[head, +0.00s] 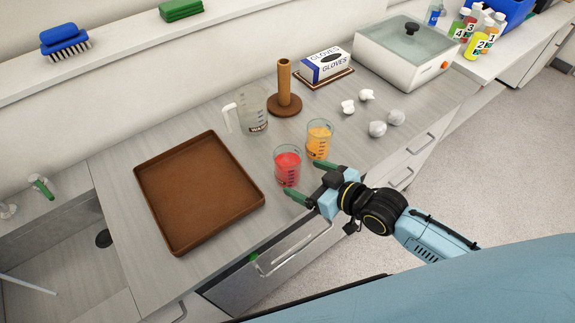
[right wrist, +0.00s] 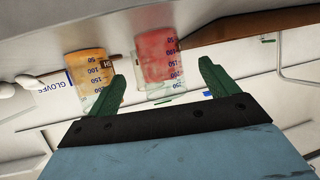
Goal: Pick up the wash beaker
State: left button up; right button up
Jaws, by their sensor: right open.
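The wash beaker (head: 253,112) is a clear, empty-looking beaker with a white handle on its left and a dark label low on its side. It stands upright on the bench, behind a red-filled beaker (head: 288,167) and an orange-filled beaker (head: 319,140). My right gripper (head: 301,179) is open and empty at the bench's front edge, close in front of the red beaker. The right wrist view shows its fingers (right wrist: 162,73) apart, with the red beaker (right wrist: 158,58) and orange beaker (right wrist: 90,72) beyond them. My left gripper is out of view.
A brown tray (head: 171,239) lies left of the beakers. A brown peg stand (head: 284,88) stands just right of the wash beaker. A glove box (head: 325,65), crumpled white pieces (head: 378,129) and a lidded white bath (head: 385,66) are farther right. A drawer (head: 270,268) front lies below.

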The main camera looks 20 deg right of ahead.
jog(key=shift+x, duration=3.55)
jog(key=shift+r, duration=0.1)
jog(key=c, duration=1.2)
